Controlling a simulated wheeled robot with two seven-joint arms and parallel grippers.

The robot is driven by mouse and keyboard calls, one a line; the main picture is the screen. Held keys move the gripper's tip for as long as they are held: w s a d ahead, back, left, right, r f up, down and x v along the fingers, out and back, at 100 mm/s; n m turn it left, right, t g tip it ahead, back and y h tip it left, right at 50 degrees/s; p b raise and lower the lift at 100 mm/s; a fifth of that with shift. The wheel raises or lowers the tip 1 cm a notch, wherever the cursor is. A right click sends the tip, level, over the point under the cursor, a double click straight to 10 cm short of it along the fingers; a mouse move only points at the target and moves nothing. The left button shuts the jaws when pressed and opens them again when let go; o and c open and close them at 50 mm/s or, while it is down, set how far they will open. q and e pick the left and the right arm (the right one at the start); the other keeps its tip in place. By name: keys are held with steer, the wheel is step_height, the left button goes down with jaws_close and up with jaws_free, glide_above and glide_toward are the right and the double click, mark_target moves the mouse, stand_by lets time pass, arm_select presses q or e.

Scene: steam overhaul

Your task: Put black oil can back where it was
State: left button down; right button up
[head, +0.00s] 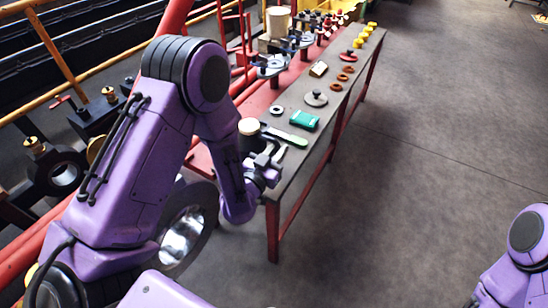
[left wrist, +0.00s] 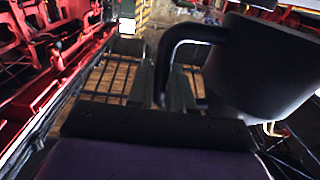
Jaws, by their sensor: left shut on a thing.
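The black oil can (head: 251,144) is a dark round vessel with a cream round top in the head view, at the near left end of the long bench (head: 318,112). In the left wrist view its dark body (left wrist: 262,75) fills the upper right, with a curved black handle (left wrist: 190,32). My left gripper (head: 268,166) is shut on the handle, and its fingers show at the middle of the wrist view (left wrist: 158,82). My arm hides part of the can. I cannot tell whether its base touches the bench. My right gripper is out of view; only its arm shows at lower right.
Near the can lie a green-handled tool (head: 287,138) and a green box (head: 304,120). A grey lidded disc (head: 316,98), red rings (head: 343,77) and yellow knobs (head: 360,42) line the bench. Red machinery stands left. The floor (head: 440,130) to the right is clear.

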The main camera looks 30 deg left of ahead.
arm_select(q)
step_height(320, 180, down, 2)
steer(key=shift+f, duration=0.2)
steer(key=shift+d, duration=0.1)
steer(key=shift+f+b, duration=0.2)
steer(key=shift+b, duration=0.1)
steer(key=c, duration=1)
jaws_free()
steer(key=shift+r, duration=0.1)
